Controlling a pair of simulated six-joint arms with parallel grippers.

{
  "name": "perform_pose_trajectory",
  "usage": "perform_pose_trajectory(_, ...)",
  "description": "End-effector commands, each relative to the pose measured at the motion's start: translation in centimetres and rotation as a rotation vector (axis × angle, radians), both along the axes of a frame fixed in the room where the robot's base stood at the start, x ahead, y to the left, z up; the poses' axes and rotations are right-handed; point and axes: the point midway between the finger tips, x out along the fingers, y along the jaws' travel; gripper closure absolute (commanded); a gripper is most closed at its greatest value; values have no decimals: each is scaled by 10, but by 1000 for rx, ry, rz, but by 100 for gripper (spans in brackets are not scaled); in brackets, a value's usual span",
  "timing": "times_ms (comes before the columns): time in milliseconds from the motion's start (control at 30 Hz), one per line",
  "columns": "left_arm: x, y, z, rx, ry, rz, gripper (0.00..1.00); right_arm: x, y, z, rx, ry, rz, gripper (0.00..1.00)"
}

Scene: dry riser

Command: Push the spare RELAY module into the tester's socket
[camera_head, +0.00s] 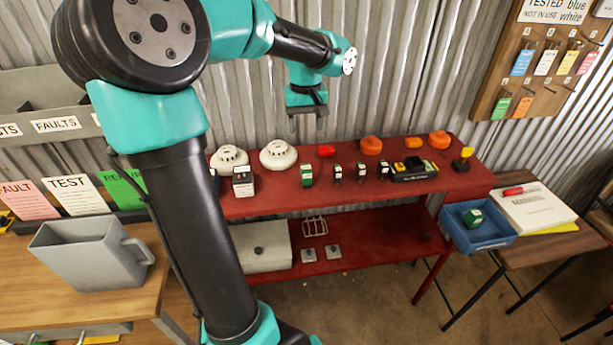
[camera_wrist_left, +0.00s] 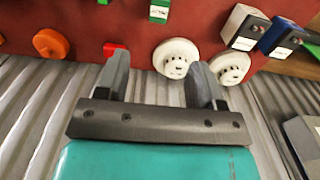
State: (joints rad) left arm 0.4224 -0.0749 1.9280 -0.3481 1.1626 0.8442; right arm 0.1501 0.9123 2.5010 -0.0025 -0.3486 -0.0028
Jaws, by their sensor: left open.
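My left gripper (camera_head: 307,112) hangs in the air behind the red bench top, near the corrugated wall. Its jaws (camera_wrist_left: 160,80) are open, with nothing between them. I cannot read which module is the RELAY. A green module (camera_head: 473,217) lies in the blue tray at the right. Another green module (camera_head: 306,175) stands on the bench and also shows at the top of the left wrist view (camera_wrist_left: 159,11). Several small black modules stand to its right. A black unit with yellow parts (camera_head: 413,174), perhaps the tester, sits at the bench's right; its socket is not clear.
Two white round detectors (camera_head: 278,154) and orange domes (camera_head: 371,146) line the back of the red bench (camera_head: 270,204). The blue tray (camera_head: 480,240) is beside a white book (camera_head: 535,209) on a brown table. A grey jug (camera_head: 90,255) stands at the left.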

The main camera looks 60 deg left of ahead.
Motion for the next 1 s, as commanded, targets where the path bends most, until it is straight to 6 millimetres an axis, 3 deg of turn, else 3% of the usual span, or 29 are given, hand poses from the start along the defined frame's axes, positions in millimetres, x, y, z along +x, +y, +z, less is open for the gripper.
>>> perform_pose_trajectory(600, 0, 0, -101, -2, 3, -1, 38, 0, 0, 0, 0, 0, 0, 26)
perform_pose_trajectory(1000, 0, 0, -109, 0, 0, -1, 38, 0, 0, 0, 0, 0, 0, 26)
